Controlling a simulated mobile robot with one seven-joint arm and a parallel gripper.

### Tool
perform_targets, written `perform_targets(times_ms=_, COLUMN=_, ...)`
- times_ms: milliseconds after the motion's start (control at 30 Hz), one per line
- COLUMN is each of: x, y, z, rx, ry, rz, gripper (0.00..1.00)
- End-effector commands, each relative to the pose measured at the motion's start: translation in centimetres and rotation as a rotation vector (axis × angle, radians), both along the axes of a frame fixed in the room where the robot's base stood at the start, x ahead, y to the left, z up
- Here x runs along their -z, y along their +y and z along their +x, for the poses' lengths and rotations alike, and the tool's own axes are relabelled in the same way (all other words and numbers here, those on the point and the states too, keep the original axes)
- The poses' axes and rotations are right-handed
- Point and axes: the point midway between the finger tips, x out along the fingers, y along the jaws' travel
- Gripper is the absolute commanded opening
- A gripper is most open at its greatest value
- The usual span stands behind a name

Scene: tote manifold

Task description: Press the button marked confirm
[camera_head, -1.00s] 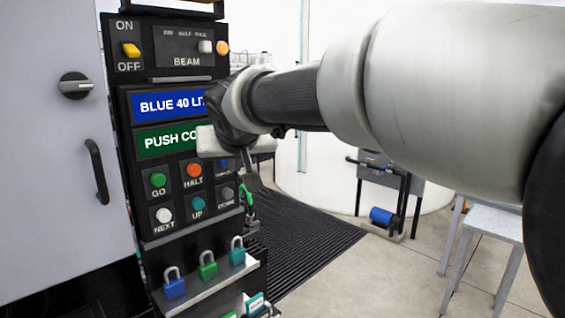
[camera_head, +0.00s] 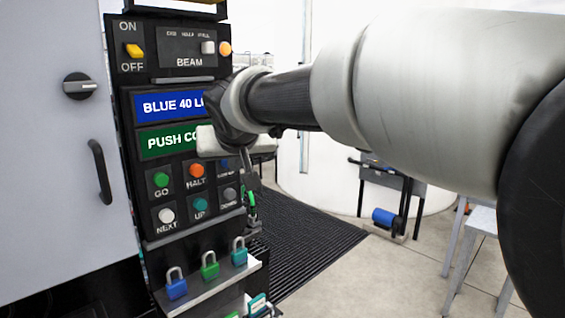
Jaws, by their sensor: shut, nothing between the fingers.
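The black control panel (camera_head: 180,242) stands at left with two rows of buttons. The top row has a green GO button (camera_head: 161,180), an orange HALT button (camera_head: 196,170) and a blue button (camera_head: 224,163) at its right end. The blue button's label is too small and partly covered to read. A green display (camera_head: 160,143) above shows "PUSH CO", the rest covered by my gripper. My gripper (camera_head: 209,142) is in front of the panel, its pale body just above the blue button. Its fingertips are not clearly visible, and I cannot tell whether it touches the panel.
The lower row has NEXT (camera_head: 166,215), UP (camera_head: 200,204) and a grey button (camera_head: 229,193). Several padlocks (camera_head: 210,265) stand on a ledge below. A green item (camera_head: 252,198) hangs at the panel's right edge. Black matting (camera_head: 310,240) covers the floor beside the panel.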

Motion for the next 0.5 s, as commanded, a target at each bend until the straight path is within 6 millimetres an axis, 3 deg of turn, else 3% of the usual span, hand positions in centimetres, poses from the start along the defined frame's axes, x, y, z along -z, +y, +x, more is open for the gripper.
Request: perform_targets(times_ms=500, x=0.02, y=0.44, z=0.38, rx=0.000, ry=0.000, rz=0.000, gripper=0.00)
